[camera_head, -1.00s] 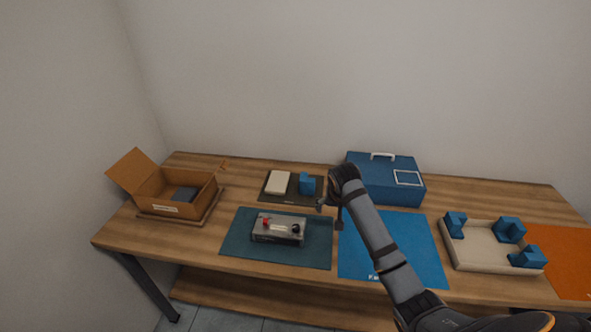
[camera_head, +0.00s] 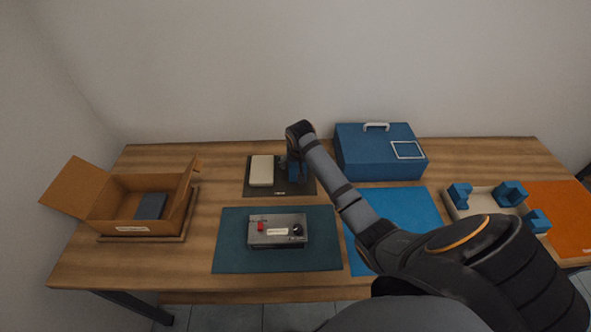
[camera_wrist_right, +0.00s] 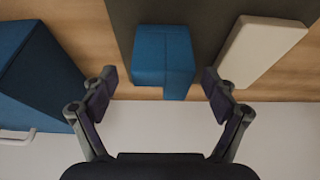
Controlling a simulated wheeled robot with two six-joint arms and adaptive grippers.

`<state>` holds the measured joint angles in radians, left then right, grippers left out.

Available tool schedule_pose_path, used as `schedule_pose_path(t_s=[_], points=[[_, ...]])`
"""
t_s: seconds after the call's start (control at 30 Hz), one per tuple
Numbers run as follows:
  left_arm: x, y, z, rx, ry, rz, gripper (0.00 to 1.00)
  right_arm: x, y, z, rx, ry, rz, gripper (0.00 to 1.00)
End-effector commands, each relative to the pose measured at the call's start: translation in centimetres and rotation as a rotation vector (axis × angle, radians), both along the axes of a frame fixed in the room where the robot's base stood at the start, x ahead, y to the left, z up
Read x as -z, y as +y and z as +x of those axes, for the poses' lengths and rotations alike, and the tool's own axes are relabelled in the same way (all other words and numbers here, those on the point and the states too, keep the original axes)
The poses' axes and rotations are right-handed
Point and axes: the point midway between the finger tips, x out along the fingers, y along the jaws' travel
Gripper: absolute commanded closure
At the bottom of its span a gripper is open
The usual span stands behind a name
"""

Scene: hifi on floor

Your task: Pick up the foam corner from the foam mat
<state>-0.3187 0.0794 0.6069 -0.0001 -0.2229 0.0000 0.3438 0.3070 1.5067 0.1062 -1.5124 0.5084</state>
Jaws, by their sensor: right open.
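The blue foam corner (camera_wrist_right: 163,60) sits on the dark foam mat (camera_wrist_right: 123,22) in the right wrist view, between the fingers of my open right gripper (camera_wrist_right: 160,88). I cannot tell whether either finger touches it. In the head view the foam corner (camera_head: 294,171) is partly hidden by my right gripper (camera_head: 291,163), which is over the right part of the mat (camera_head: 280,190). A cream block (camera_head: 262,170) lies on the mat left of the corner. My left gripper is in neither view.
A blue case (camera_head: 375,160) stands right of the mat. A grey device (camera_head: 277,236) lies on a teal mat (camera_head: 232,250) in front. An open cardboard box (camera_head: 110,212) is at left. A cream tray (camera_head: 478,199) with several blue corners is at right, beside an orange mat (camera_head: 562,215).

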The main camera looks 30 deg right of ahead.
Motion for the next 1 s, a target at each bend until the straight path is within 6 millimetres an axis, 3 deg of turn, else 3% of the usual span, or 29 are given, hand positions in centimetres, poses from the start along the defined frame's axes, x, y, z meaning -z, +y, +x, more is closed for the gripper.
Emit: schedule_pose_path(t_s=[0.1,0.2,0.4,0.53,0.7,1.0], points=[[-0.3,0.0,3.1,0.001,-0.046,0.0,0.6,0.1,0.0,0.1,0.0,-0.001,0.0,0.13],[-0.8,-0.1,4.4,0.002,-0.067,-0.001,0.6,1.1,-0.2,0.7,0.0,0.002,0.001,0.13],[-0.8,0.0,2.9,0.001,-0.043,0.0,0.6,4.0,-0.8,2.0,0.0,0.002,0.0,0.13],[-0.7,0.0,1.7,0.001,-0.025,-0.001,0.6,4.7,-1.0,2.3,-0.001,-0.001,-0.001,0.13],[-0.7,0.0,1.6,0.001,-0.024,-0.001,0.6,4.7,-1.0,2.3,-0.001,-0.001,-0.001,0.13],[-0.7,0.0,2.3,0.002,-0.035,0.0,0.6,4.7,-1.0,2.2,-0.001,-0.001,-0.001,0.54]])
